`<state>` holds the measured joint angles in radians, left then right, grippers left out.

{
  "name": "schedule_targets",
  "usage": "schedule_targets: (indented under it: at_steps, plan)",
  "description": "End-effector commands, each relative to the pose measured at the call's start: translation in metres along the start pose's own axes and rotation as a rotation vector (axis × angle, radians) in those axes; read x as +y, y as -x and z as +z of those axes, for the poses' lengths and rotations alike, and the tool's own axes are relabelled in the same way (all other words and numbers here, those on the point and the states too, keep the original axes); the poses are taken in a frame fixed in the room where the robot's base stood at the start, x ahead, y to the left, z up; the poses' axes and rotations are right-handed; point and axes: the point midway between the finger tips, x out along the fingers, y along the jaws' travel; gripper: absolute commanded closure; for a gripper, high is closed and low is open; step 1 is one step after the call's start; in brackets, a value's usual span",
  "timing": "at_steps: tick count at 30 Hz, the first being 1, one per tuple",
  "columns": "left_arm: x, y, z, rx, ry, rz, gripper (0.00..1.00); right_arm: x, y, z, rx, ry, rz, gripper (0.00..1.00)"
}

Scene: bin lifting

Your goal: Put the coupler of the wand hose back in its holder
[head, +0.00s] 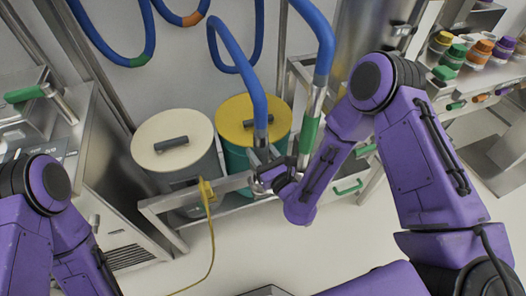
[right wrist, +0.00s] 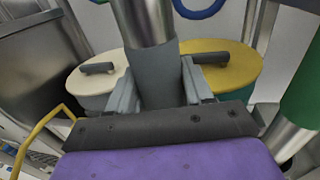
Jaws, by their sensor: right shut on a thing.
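My right gripper (head: 264,163) is shut on the grey coupler (right wrist: 157,78) at the lower end of a blue hose (head: 238,68). In the right wrist view the coupler stands between the two fingers, with a shiny metal sleeve (right wrist: 145,20) above it. In the head view the hose comes down to the gripper from above, nearly upright at its end. The gripper is by the right part of a metal rail (head: 228,184). I cannot make out the holder, or whether the coupler touches it. My left arm shows at the lower left; its gripper is out of view.
A cream-lidded bin (head: 172,140) and a yellow-lidded bin (head: 240,110) stand behind the rail. A metal tube with a green band (head: 309,134) on another blue hose is close right of the gripper. A yellow cord (head: 212,235) hangs from the rail. Open floor lies in front.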

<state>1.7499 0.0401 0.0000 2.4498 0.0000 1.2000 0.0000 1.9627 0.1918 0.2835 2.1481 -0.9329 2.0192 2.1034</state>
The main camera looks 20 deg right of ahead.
Motion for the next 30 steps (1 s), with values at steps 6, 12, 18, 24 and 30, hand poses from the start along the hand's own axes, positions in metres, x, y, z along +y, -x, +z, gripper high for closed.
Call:
schedule_targets:
  at_steps: [6,12,18,24,30]
  plan:
    - [0.0,0.001,0.0,0.0,0.0,0.0,0.51,0.0,0.0,0.001,0.0,0.0,0.001,0.91]
    - [0.001,-0.007,0.003,0.0,0.0,0.0,0.51,0.0,0.0,-0.008,0.0,0.0,0.0,0.91]
    - [0.002,-0.018,0.007,0.0,0.0,0.0,0.51,0.0,0.0,-0.02,-0.001,-0.001,0.0,0.91]
    - [0.002,-0.027,0.011,0.0,0.0,0.0,0.51,0.0,0.0,-0.031,0.0,0.0,0.0,0.91]
    - [0.002,-0.026,0.011,0.0,0.0,0.0,0.51,0.0,0.0,-0.03,-0.001,0.0,0.0,0.91]
